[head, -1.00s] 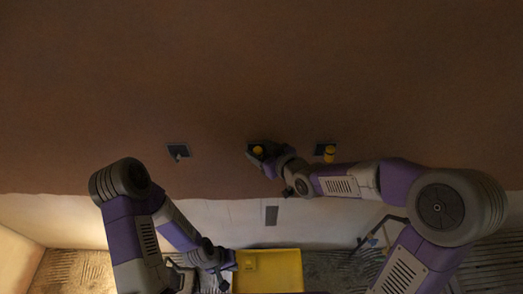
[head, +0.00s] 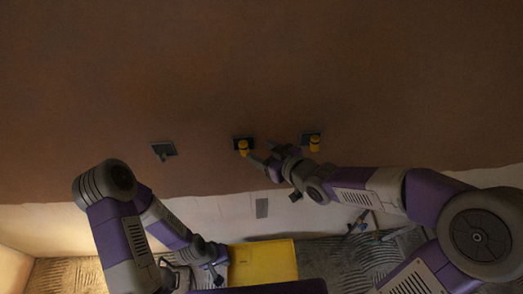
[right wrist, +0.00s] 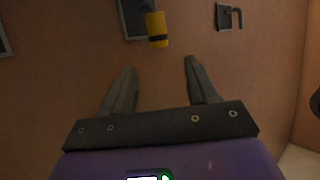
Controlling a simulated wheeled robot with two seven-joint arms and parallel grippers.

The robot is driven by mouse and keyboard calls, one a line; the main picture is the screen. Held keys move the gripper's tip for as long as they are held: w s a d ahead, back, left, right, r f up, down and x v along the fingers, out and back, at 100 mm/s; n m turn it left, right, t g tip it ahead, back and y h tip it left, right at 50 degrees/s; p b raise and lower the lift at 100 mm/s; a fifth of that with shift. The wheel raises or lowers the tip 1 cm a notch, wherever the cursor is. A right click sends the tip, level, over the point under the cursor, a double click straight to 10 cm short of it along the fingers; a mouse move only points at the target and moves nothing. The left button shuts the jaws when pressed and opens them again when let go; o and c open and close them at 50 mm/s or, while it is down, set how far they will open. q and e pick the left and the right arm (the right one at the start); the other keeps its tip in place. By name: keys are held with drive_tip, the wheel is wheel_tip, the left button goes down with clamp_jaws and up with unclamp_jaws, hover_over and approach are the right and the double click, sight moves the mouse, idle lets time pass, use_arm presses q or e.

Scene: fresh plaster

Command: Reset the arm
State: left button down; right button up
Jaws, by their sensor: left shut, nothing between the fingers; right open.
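My right gripper (head: 264,155) is open and empty, just off the brown wall, to the lower right of the middle yellow-handled piece (head: 243,148). Its two spread fingers (right wrist: 160,65) show in the right wrist view, with the yellow piece (right wrist: 157,29) beyond them and clear space between. My left gripper (head: 218,277) is low beside the yellow tray, shut and empty; its fingertips are small and dark there.
Dark plates hang on the wall: the left one (head: 163,150) has a grey hook-like handle, the right one a yellow piece (head: 313,144). The hooked plate (right wrist: 229,17) also shows in the wrist view. A yellow tray (head: 264,262) lies below. The upper wall is bare.

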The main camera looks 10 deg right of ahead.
drive_tip(key=shift+f, duration=0.1)
wheel_tip(320, 180, down, 16)
drive_tip(key=d+r+m+g+h+b, duration=0.1)
drive_tip(key=d+m+g+h+b, duration=0.1)
drive_tip(key=m+b, duration=0.15)
drive_tip(key=s+f+m+g+b, duration=0.2)
drive_tip(key=s+f, duration=0.4)
drive_tip(key=f, duration=0.4)
drive_tip(key=s+d+f+m+g+h+b, duration=0.1)
drive_tip(key=s+f+m+g+b, duration=0.1)
drive_tip(key=s+f, duration=0.4)
drive_tip(key=s+d+f+m+g+h+b, duration=0.1)
drive_tip(key=s+f, duration=0.5)
drive_tip(key=f, duration=0.9)
drive_tip(key=m+g+b, duration=0.1)
drive_tip(key=g+b, duration=0.1)
drive_tip(key=g, duration=0.1)
drive_tip(key=shift+d+f, duration=0.15)
drive_tip(key=shift+d, duration=0.1)
drive_tip(key=shift+m, duration=0.35)
drive_tip(key=shift+c, duration=0.4)
